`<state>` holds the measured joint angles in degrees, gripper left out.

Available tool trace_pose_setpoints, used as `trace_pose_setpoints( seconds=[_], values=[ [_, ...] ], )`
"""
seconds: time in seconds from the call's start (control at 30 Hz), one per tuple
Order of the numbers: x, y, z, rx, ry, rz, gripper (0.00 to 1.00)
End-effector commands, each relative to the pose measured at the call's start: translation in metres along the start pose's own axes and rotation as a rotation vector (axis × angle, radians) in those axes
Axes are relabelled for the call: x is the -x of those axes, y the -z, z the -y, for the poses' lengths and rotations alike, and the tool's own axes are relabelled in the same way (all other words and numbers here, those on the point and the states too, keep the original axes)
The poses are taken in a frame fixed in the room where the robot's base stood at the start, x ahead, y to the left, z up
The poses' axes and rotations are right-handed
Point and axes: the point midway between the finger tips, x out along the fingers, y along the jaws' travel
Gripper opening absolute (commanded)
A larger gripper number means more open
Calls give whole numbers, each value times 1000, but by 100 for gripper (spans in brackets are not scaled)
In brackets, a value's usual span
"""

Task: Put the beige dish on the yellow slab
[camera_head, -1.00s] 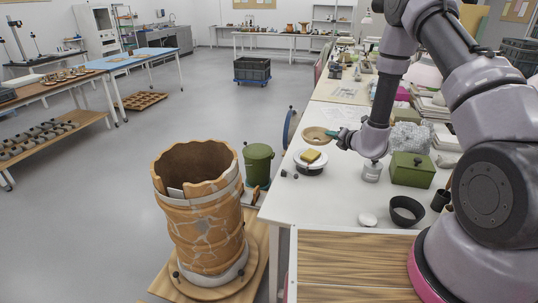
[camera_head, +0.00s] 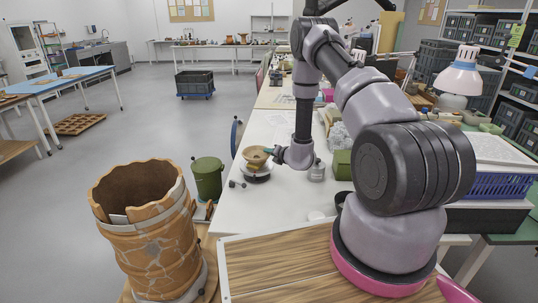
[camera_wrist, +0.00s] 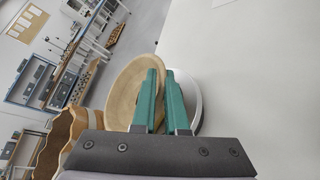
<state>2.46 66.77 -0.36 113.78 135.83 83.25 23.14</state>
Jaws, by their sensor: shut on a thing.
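The beige dish (camera_head: 252,155) is a shallow round bowl. My gripper (camera_head: 269,151) is shut on its right rim and holds it over a round white stand with a dark base (camera_head: 258,179). In the wrist view, the green fingers (camera_wrist: 164,100) pinch the rim of the tilted-looking dish (camera_wrist: 124,92). The stand's white disc (camera_wrist: 196,100) shows behind the fingers. The yellow slab, on the stand in the earlier view, is now mostly or wholly hidden by the dish. I cannot tell whether dish and slab touch.
A large cracked terracotta vessel (camera_head: 150,235) stands at the front left, with a green bin (camera_head: 208,178) behind it. Table space in front of the stand is clear.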

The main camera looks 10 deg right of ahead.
Motion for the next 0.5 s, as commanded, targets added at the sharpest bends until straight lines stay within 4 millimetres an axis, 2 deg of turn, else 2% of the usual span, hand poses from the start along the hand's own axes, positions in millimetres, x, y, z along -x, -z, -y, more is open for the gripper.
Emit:
trace_pose_setpoints(
  seconds=[0.37, 0.4, 0.43, 0.47, 0.5],
  values=[
    [-3, 5, 6, 0, -1, 1, 0],
    [-3, 6, 6, 1, -1, 0, 22],
    [-3, 6, 6, 1, -1, 0, 34],
    [-3, 6, 6, 1, -1, 0, 41],
    [-3, 6, 6, 1, -1, 0, 41]
  ],
)
